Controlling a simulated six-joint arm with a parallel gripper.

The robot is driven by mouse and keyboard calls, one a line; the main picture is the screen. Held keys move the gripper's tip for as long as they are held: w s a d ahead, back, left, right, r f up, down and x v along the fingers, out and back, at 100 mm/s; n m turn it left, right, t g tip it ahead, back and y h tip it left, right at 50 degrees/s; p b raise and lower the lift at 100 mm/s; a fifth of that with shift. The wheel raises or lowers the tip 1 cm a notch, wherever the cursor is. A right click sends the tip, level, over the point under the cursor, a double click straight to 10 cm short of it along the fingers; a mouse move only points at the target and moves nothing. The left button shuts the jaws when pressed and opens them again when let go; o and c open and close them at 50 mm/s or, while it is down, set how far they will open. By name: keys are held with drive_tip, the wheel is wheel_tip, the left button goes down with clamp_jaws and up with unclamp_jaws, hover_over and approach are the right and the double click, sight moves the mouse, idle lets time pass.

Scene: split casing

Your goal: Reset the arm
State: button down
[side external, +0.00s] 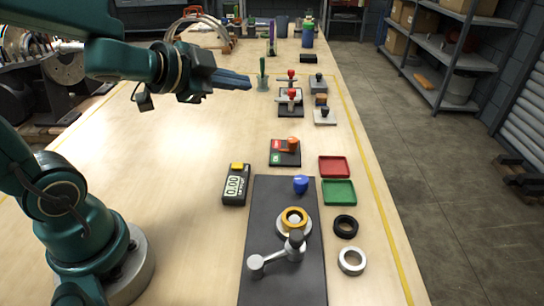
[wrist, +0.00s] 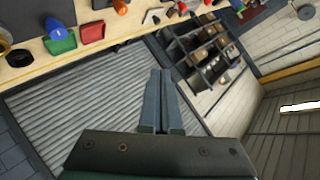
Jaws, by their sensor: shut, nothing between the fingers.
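My gripper (side external: 232,80) is raised above the far left part of the wooden table (side external: 180,150) in the side view. Its dark fingers are shut with nothing between them and point to the right. In the wrist view the two fingers (wrist: 162,100) lie close together, over a view of a shutter and a shelf beyond the table. My gripper appears apart from every object on the table.
A dark mat (side external: 262,195) holds a crank fixture (side external: 290,248) and a blue knob (side external: 301,184). Red (side external: 334,167) and green (side external: 339,192) trays, a black ring (side external: 345,225) and a meter (side external: 236,186) are nearby. Red-handled clamps (side external: 291,95) stand beyond the fingertips. The table's left middle is clear.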

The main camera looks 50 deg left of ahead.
drive_tip(key=s+d+f+n+g, duration=0.2)
drive_tip(key=s+d+n+g, duration=0.1)
drive_tip(key=s, duration=0.4)
drive_tip(key=s+d+f+n+g+h, duration=0.1)
drive_tip(key=s+d+f+n+g, duration=0.1)
drive_tip(key=s, duration=0.6)
drive_tip(key=d+n+g, duration=0.1)
drive_tip(key=n+g, duration=0.1)
drive_tip(key=shift+d+f+n, duration=0.25)
drive_tip(key=shift+d+n, duration=0.15)
